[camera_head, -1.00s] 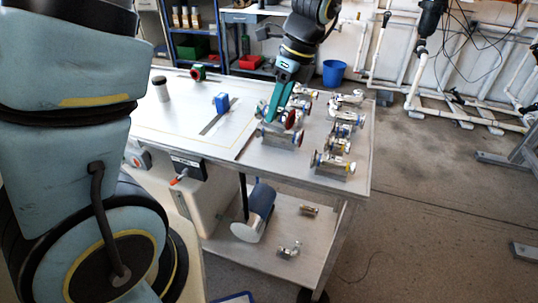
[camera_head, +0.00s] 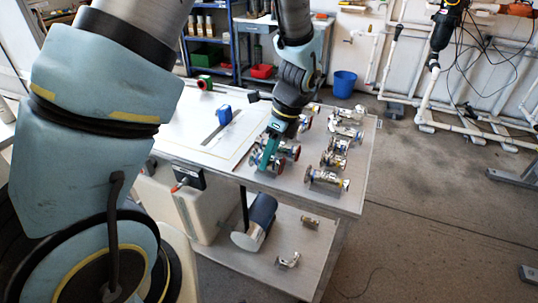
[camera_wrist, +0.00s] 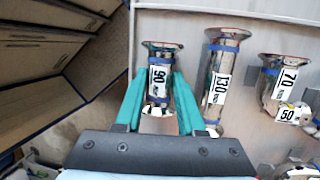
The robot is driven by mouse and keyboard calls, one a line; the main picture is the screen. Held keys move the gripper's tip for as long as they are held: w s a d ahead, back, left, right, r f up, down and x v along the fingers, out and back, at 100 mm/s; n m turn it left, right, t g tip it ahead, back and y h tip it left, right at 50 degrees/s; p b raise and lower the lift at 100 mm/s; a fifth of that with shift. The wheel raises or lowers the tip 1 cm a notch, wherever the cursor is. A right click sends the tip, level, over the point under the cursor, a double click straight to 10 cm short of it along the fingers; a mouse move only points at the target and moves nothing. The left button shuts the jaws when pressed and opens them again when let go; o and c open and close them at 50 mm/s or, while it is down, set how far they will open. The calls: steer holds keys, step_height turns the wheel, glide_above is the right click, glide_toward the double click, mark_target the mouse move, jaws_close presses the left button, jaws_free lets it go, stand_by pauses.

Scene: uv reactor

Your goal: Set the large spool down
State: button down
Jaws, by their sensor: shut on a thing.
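My gripper (camera_head: 264,164) is shut on a metal spool labelled 90 (camera_wrist: 160,75), with a teal finger on each side of it in the wrist view. The spool has a flange at its far end and a blue band. In the head view my gripper is low over the near part of the worktable (camera_head: 215,158), and the held spool is mostly hidden there. To its right in the wrist view lie a longer spool labelled 130 (camera_wrist: 219,85) and a shorter one labelled 70 (camera_wrist: 285,85). I cannot tell whether the held spool touches the tabletop.
Several metal fittings (camera_head: 328,180) stand on the table's right part. A blue block (camera_head: 224,114) and a green-and-red device (camera_head: 204,83) are farther left. The table's near edge is close to my gripper.

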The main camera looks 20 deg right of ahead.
steer(key=shift+f, duration=0.15)
steer(key=c, duration=0.5)
jaws_free()
steer(key=b+v, duration=0.2)
steer(key=v, duration=1)
steer(key=n+h, duration=0.1)
steer(key=n, duration=0.3)
glide_above(257, 154)
steer(key=a+n+h, duration=0.1)
steer(key=a+n, duration=0.6)
steer(key=a+f+n, duration=0.1)
steer(key=a+n, duration=0.6)
steer(key=a, duration=0.1)
steer(key=a+f+n+t+h, duration=0.1)
steer(key=a+n, duration=0.6)
steer(key=shift+s+a+f+n+h, duration=0.2)
steer(key=shift+s+a+n+h, duration=0.1)
steer(key=shift+a+n, duration=0.1)
